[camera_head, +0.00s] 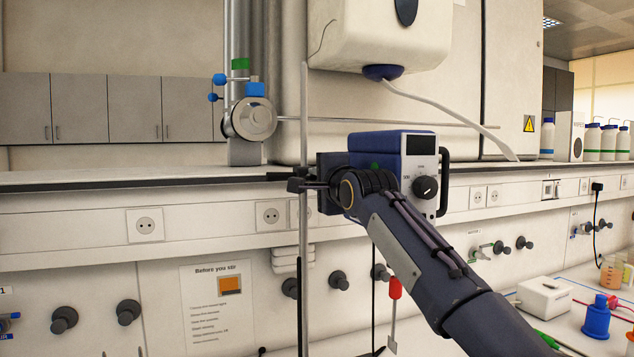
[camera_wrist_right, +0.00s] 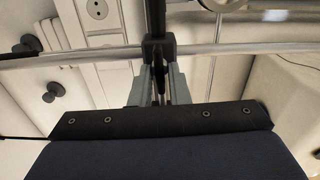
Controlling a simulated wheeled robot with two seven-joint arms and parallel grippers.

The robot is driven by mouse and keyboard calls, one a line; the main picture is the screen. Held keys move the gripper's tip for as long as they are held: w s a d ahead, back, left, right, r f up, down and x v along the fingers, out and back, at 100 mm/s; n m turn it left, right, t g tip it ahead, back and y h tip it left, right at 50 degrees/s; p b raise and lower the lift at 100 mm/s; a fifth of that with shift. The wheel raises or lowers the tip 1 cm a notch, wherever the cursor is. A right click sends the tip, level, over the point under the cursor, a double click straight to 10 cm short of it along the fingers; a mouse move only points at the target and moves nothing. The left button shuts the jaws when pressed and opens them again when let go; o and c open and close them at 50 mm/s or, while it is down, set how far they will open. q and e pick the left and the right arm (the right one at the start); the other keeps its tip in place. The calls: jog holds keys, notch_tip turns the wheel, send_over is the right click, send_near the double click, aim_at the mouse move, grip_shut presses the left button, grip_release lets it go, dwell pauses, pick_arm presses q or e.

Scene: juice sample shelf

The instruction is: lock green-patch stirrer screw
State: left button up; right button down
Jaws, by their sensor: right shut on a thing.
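The stirrer (camera_head: 405,160) is a blue box with a pale front, a dark display, a black knob and a small green patch (camera_head: 375,166) on its side. A black clamp (camera_head: 297,185) joins it to the upright metal rod (camera_head: 304,120); the clamp also shows in the wrist view (camera_wrist_right: 157,48). My right gripper (camera_head: 322,187) is shut at the clamp, beside the stirrer. In the wrist view its grey fingers (camera_wrist_right: 161,86) close around a dark screw, mostly hidden between them. My left gripper is not in view.
A white dispenser (camera_head: 378,35) with a hose hangs above. A screwdriver with red handle (camera_head: 395,290) hangs below. A blue bottle (camera_head: 597,316) and a white box (camera_head: 544,297) stand at lower right.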

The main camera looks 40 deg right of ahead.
jog(key=shift+m, duration=0.3)
jog(key=c, duration=1.4)
grip_release()
jog(key=shift+s, duration=0.1)
jog(key=b+v, duration=0.2)
jog(key=v, duration=0.5)
jog(key=shift+s+b, duration=0.3)
